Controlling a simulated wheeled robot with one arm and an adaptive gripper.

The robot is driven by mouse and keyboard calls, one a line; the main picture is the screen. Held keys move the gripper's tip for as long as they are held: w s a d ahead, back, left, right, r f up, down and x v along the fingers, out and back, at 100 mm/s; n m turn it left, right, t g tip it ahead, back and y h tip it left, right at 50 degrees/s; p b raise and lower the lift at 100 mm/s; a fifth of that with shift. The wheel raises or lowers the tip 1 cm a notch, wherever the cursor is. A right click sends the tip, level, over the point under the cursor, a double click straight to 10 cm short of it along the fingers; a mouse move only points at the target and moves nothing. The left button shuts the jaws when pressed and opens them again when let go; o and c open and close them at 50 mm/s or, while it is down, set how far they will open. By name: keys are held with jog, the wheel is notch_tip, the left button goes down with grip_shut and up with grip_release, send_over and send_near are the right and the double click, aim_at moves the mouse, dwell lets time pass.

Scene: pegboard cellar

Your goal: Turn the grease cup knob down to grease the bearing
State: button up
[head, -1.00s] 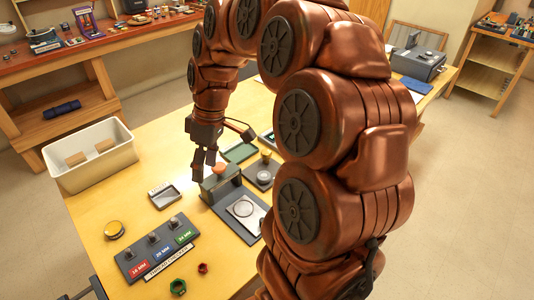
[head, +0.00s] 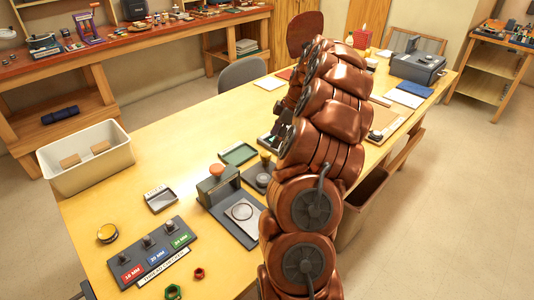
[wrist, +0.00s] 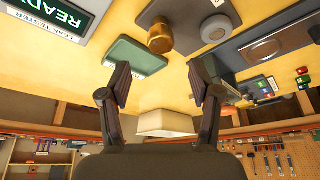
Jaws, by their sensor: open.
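A brass knob (head: 265,156), which looks like the grease cup, stands upright on a dark plate (head: 253,181) near the table's middle. In the wrist view the brass knob (wrist: 160,38) is at upper middle, beside a round grey part (wrist: 218,29) on the same plate. I cannot tell whether that part is the bearing. My gripper (wrist: 161,84) is open and empty, its two fingers wide apart. The knob shows beyond the gap between them, apart from both. In the head view my arm hides my gripper.
A green tray (head: 238,153) lies beside the brass knob. An orange-topped grey block (head: 217,185) stands to the left on a plate with a ring. A thread checker (head: 152,249) and white bin (head: 88,181) are further left.

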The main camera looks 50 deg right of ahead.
aim_at(266, 154)
jog(key=shift+p+x, duration=1.2)
jog(key=shift+x, duration=2.5)
jog(key=c, duration=1.1)
